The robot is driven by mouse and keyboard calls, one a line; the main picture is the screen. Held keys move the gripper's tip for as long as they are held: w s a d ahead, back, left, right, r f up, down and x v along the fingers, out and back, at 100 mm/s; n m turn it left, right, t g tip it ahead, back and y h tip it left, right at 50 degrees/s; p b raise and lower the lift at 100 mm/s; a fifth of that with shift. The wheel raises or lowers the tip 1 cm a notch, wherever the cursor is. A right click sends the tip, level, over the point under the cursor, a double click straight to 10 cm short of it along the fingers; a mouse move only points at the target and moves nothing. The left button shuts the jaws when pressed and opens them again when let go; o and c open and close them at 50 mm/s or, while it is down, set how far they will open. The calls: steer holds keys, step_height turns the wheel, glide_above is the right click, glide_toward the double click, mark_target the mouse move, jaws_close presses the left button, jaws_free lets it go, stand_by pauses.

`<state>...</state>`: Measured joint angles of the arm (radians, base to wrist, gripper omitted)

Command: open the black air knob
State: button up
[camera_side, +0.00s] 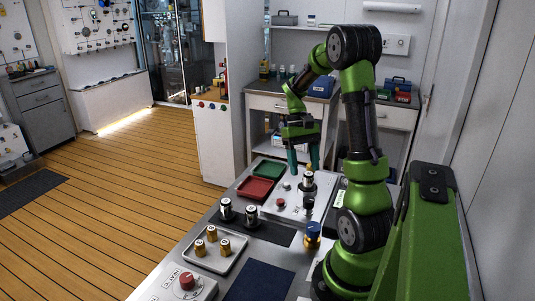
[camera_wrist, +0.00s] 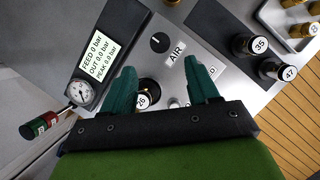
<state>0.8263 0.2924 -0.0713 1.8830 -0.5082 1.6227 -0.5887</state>
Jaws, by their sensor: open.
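The black air knob (camera_wrist: 160,42) is a round dial with a light pointer mark on the grey panel, beside a white "AIR" label (camera_wrist: 176,49) in the wrist view. My gripper (camera_wrist: 164,80) is open. Its two teal fingers point toward the panel, with the knob ahead of the fingertips and apart from them. A dark cylinder with a numbered white top (camera_wrist: 143,99) stands partly hidden between and behind the fingers. In the side view, my gripper (camera_side: 303,164) hangs above the panel (camera_side: 290,211); I cannot surely pick out the air knob there.
A readout (camera_wrist: 95,52) shows feed and out 0 bar, with a gauge (camera_wrist: 79,93) beside it. Numbered cylinders 35 (camera_wrist: 259,44) and 47 (camera_wrist: 288,73) stand to the right. Red (camera_side: 256,189) and green (camera_side: 268,170) trays lie left of the panel; a brass-fittings tray (camera_side: 207,263) is nearer.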

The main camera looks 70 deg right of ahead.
mark_target(309, 199)
steer(key=x, duration=0.9)
steer(key=shift+s+a+f, duration=0.1)
steer(key=shift+a+f, duration=0.05)
steer(key=shift+f, duration=0.15)
steer(key=shift+c, duration=0.2)
steer(key=c, duration=1)
